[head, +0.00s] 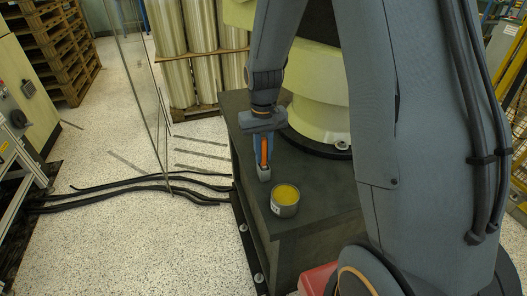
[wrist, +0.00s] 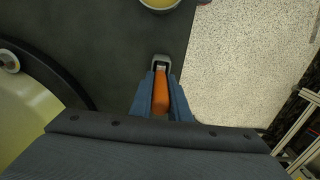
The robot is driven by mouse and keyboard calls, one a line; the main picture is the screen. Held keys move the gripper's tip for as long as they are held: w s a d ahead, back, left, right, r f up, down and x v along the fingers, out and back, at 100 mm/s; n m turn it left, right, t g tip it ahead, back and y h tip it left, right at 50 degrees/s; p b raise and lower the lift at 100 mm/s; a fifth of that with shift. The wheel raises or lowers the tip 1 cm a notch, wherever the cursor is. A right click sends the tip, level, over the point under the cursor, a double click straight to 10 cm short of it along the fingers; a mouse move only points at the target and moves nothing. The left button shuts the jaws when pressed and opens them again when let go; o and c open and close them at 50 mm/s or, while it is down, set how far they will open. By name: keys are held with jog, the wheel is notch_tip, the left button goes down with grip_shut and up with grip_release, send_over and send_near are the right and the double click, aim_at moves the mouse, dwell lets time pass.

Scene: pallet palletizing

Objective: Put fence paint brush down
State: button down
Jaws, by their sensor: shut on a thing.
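The fence paint brush has an orange handle (head: 264,151) and a grey head. My gripper (head: 264,158) is shut on the handle, with its blue fingers on both sides of it. In the head view the brush points down, its head at or just above the top of a dark grey plinth (head: 316,172); I cannot tell whether it touches. In the wrist view the orange brush handle (wrist: 160,92) lies between my gripper's fingers (wrist: 160,95), with the grey head beyond the fingertips.
A paint tin with yellow contents (head: 285,198) stands on the plinth close to the brush. A pale yellow-green round machine base (head: 318,118) stands behind and to the right. The plinth's left edge is near the brush. Black cables (head: 150,184) lie on the speckled floor.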

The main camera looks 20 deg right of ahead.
aim_at(264, 140)
jog(key=shift+f, duration=0.15)
jog(key=c, duration=1.7)
grip_release()
jog(key=shift+o, duration=0.2)
jog(key=shift+f+b, duration=0.2)
jog(key=shift+b, duration=0.35)
jog(key=r, duration=0.3)
jog(key=r+b, duration=0.1)
jog(key=r, duration=0.3)
jog(key=shift+s+r, duration=0.2)
jog(key=shift+r, duration=0.05)
jog(key=shift+s+r, duration=0.2)
jog(key=shift+s, duration=0.05)
jog(key=s+f, duration=0.1)
jog(key=s, duration=1.5)
jog(key=shift+s+f, duration=0.15)
jog(key=shift+f, duration=0.2)
jog(key=shift+c, duration=0.5)
